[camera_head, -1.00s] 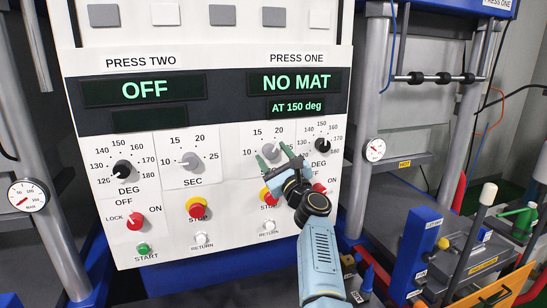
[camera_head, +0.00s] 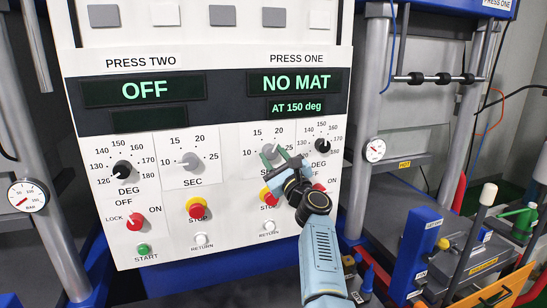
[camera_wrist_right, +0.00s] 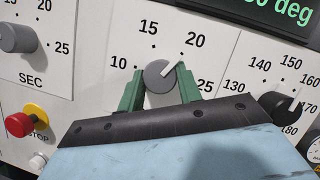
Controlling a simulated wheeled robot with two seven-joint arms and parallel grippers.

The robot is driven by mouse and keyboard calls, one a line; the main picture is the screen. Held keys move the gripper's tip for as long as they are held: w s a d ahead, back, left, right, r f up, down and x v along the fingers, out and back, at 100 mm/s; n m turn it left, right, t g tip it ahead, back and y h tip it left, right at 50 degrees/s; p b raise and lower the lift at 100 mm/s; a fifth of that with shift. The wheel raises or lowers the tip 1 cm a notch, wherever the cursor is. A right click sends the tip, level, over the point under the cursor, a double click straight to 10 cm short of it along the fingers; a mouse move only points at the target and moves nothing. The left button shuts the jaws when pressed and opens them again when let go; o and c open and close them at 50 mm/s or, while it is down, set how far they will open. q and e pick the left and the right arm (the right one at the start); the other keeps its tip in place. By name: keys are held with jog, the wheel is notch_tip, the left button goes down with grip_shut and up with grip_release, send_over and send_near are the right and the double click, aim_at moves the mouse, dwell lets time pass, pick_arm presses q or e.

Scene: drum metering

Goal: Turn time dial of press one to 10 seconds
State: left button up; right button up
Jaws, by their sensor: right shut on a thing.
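The press one time dial is a grey round knob (camera_wrist_right: 158,77) with a white pointer line. Its scale shows 10, 15, 20 and 25, and the pointer aims to the upper right, close to the 20 mark. In the head view the knob (camera_head: 270,152) sits below the NO MAT display (camera_head: 300,82). My right gripper (camera_head: 274,156) has its green fingers around the knob, one on each side. In the right wrist view the gripper (camera_wrist_right: 160,88) is shut on the knob. My left gripper is not in view.
The press one temperature dial (camera_head: 322,146) is close to the right of the gripper. A red and yellow stop button (camera_head: 268,197) is just below it. The press two time dial (camera_head: 191,161) is on the left. A blue post (camera_head: 415,255) stands at the lower right.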

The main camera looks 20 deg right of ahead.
jog(key=n+g+y, duration=0.1)
jog(key=n, duration=0.2)
jog(key=shift+d+n+y, duration=0.1)
jog(key=shift+n+y, duration=0.2)
jog(key=shift+n, duration=0.1)
jog(key=n+g, duration=0.1)
jog(key=n, duration=0.2)
jog(key=shift+d+r+y, duration=0.1)
jog(key=shift+y, duration=0.3)
jog(key=n+g, duration=0.1)
jog(key=n, duration=0.1)
jog(key=n+g+p, duration=0.1)
jog(key=n, duration=0.2)
jog(key=shift+r+y, duration=0.15)
jog(key=shift+y, duration=0.25)
jog(key=n+p, duration=0.1)
jog(key=n, duration=0.1)
jog(key=n+g+p, duration=0.1)
jog(key=shift+r+n+g+h, duration=0.15)
jog(key=shift+n+g+h, duration=0.15)
jog(key=shift+n, duration=0.1)
jog(key=n+g+h+p, duration=0.1)
jog(key=n+p, duration=0.2)
jog(key=shift+r+n, duration=0.1)
jog(key=shift+n, duration=0.3)
jog(key=shift+n+g+h+p, duration=0.4)
jog(key=shift+n+h+p, duration=0.1)
jog(key=shift+n, duration=0.4)
jog(key=shift+n+h, duration=0.6)
jog(key=shift+n, duration=0.3)
